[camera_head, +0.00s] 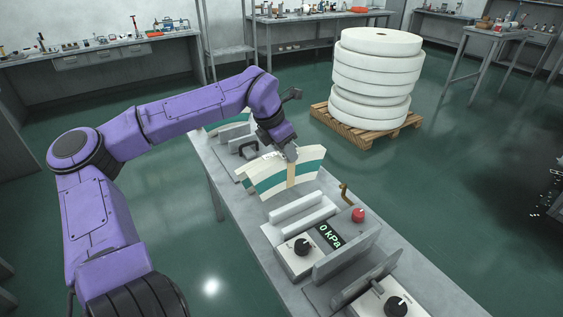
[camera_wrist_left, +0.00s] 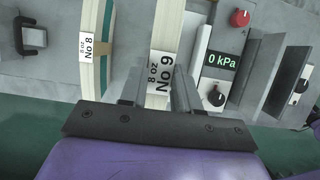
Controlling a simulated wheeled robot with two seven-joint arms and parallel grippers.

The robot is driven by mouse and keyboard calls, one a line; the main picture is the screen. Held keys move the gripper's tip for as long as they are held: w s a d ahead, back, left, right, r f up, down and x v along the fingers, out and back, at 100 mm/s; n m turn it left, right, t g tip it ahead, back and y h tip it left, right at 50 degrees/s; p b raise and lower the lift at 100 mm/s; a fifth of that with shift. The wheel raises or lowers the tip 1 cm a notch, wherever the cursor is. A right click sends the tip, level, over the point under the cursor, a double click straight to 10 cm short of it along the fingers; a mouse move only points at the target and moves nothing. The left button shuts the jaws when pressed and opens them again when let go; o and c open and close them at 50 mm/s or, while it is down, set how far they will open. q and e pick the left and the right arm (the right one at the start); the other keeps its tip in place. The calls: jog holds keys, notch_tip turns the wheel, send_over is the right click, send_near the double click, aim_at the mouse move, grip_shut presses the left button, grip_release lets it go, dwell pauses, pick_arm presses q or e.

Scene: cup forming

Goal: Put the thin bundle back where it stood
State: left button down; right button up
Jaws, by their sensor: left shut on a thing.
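My left gripper (camera_head: 289,156) is shut on a fan-shaped bundle (camera_head: 264,181) of cream sheets with a green band, gripped near the middle of its upper edge. In the left wrist view the bundle (camera_wrist_left: 160,68) is between the two fingers (camera_wrist_left: 160,92), and its label reads "8 oz No 9". The bundle is upright over the bench; whether its lower edge touches anything is unclear. A second bundle (camera_wrist_left: 90,35), labelled "8 oz No 8", stands to its left in that view. A similar banded bundle (camera_head: 213,126) shows farther back in the head view. My right gripper is not in view.
A pressure unit reading "0 kPa" (camera_head: 330,235), with a red button (camera_head: 358,215) and a black knob (camera_head: 302,247), stands nearer on the bench. White rolls (camera_head: 376,75) stand on a pallet beyond.

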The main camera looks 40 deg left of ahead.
pick_arm(q)
jog(key=w+a+f+p, duration=0.1)
jog(key=a+f, duration=0.2)
jog(key=f, duration=0.5)
jog(key=shift+w+a+f, duration=0.15)
jog(key=shift+w+a, duration=0.25)
jog(key=c, duration=0.8)
grip_release()
jog(key=shift+f, duration=0.15)
